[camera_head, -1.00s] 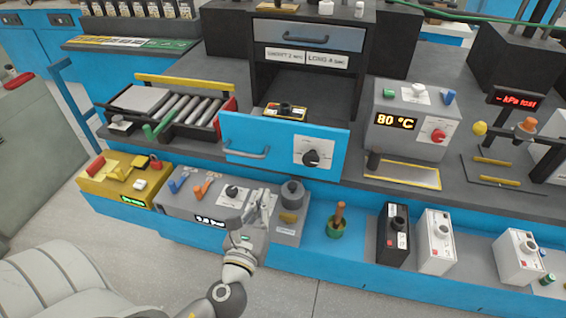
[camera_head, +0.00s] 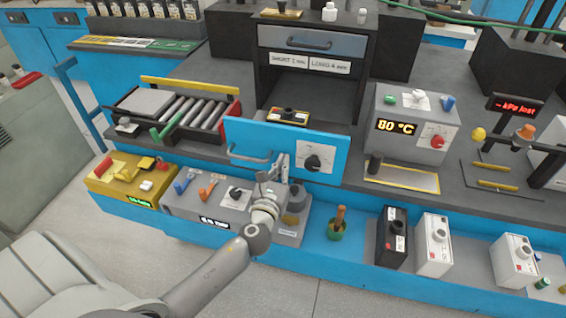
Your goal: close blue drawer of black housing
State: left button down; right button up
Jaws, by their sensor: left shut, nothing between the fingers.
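The black housing (camera_head: 391,48) stands at the upper middle of the bench in the head view, with a dark opening in its front. Its blue drawer (camera_head: 333,172) is pulled out toward me; the blue front carries a grey bar handle (camera_head: 249,156) at left and a black knob on a white plate (camera_head: 314,158) at right. My left gripper (camera_head: 273,170) is shut and empty. It appears just in front of the drawer front, between handle and knob plate; I cannot tell whether it touches. My right gripper is not in view.
A roller tray (camera_head: 178,118) with a green handle is left of the drawer. A grey 80 °C box (camera_head: 384,152) stands right of it.

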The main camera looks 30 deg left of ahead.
pick_arm(q)
jog(key=shift+w+a, duration=0.1)
jog(key=shift+w, duration=0.2)
